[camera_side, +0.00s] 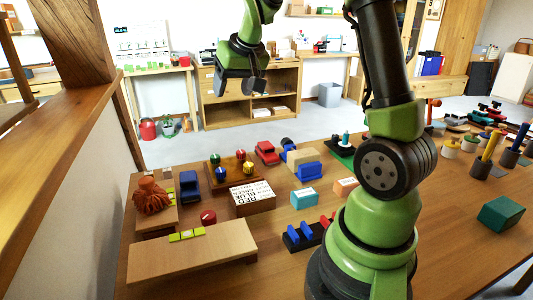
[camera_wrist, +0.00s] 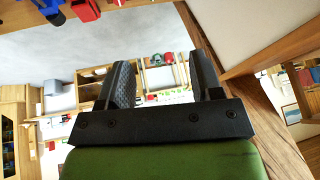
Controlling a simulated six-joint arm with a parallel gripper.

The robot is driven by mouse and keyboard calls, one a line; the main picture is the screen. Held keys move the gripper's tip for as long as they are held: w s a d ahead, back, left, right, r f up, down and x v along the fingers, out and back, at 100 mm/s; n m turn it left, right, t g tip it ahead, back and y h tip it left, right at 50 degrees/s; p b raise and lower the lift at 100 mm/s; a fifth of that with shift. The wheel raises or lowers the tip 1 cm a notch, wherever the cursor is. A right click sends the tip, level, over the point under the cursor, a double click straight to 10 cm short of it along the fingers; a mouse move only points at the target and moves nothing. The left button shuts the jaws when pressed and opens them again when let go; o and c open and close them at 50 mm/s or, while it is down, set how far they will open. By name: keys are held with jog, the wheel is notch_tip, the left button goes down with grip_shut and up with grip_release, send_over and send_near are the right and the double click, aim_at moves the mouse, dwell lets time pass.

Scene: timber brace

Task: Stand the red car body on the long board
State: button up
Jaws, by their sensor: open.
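The red car body (camera_side: 267,153) rests on the far part of the table, behind the wooden board with coloured balls. A red object, perhaps the same car, shows at the top edge of the wrist view (camera_wrist: 85,9). The long board (camera_side: 190,255) is a pale wooden plank raised a little above the table at the front left. Yellow-green blocks (camera_side: 187,235) show along its far edge. My gripper (camera_side: 241,91) is open and empty, raised high above and beyond the table's far edge. Its two dark fingers are spread in the wrist view (camera_wrist: 162,72).
A blue car (camera_side: 189,187), a red cylinder (camera_side: 208,217) and a lettered box (camera_side: 252,198) stand beyond the long board. A shaggy red-brown object (camera_side: 150,197) sits at the left. A cyan block (camera_side: 305,198) is mid-table. A timber post (camera_side: 75,45) rises at the left.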

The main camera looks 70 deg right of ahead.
jog(key=d+f+m+g, duration=0.1)
jog(key=d+f, duration=0.9)
jog(key=d, duration=0.2)
jog(key=h, duration=0.1)
send_near(268, 146)
jog(key=w, duration=0.1)
jog(key=shift+m+g, duration=0.3)
jog(key=shift+g, duration=0.2)
jog(key=x, duration=0.5)
jog(key=shift+a, duration=0.1)
jog(key=shift+x, duration=2.95)
jog(key=shift+c, duration=0.2)
jog(key=c, duration=0.6)
jog(key=shift+r, duration=0.1)
